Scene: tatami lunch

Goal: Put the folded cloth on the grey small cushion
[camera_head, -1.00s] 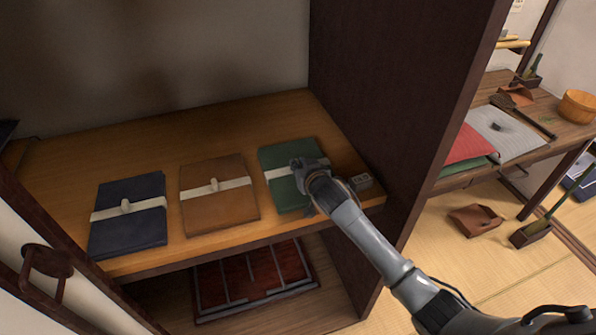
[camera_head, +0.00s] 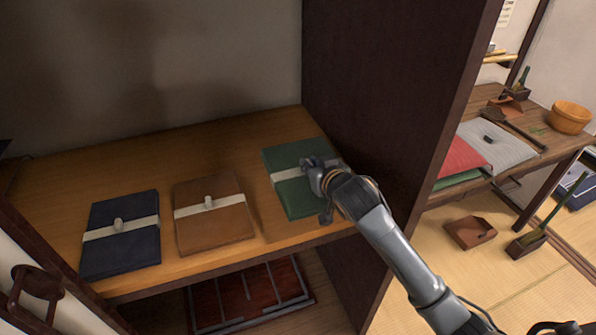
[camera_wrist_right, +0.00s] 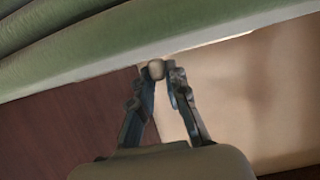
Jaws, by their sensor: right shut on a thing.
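A folded green cloth (camera_head: 292,196) with a white band is at the right end of the wooden shelf. My right gripper (camera_head: 314,166) is shut on the pale toggle at the middle of its band. The cloth seems raised a little, with a shadow beneath it. In the right wrist view, the fingertips (camera_wrist_right: 160,72) pinch the toggle, and the cloth's green underside or edge (camera_wrist_right: 130,45) fills the top. The grey small cushion (camera_head: 508,153) lies on the low table at right, beside a red one, with a dark knob on it. My left gripper is not in view.
A navy folded cloth (camera_head: 122,255) and a brown one (camera_head: 214,232) lie on the shelf (camera_head: 150,165). A dark upright panel (camera_head: 400,90) stands between the shelf and the table. A wooden bowl (camera_head: 569,118) and a brush-like tool (camera_head: 512,128) are near the cushion.

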